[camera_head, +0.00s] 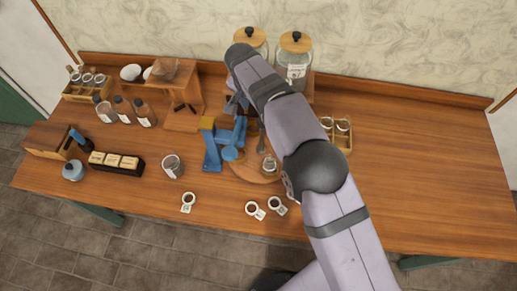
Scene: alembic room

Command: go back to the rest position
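My arm comes in from the bottom right and reaches over the table (420,190) to its back middle. My gripper (234,106) seems to be the small grey-blue part below the wrist, by the blue stand. Its fingers are too small and too covered to tell whether they are open or shut, or whether they hold anything. The rest position is not marked in view.
A blue stand (212,152), a round wooden board (247,172), and lidded jars (294,62) are close to my arm. Bottles (123,110), a wooden shelf (183,118) and a dark block tray (99,167) stand left. The table's right side is clear.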

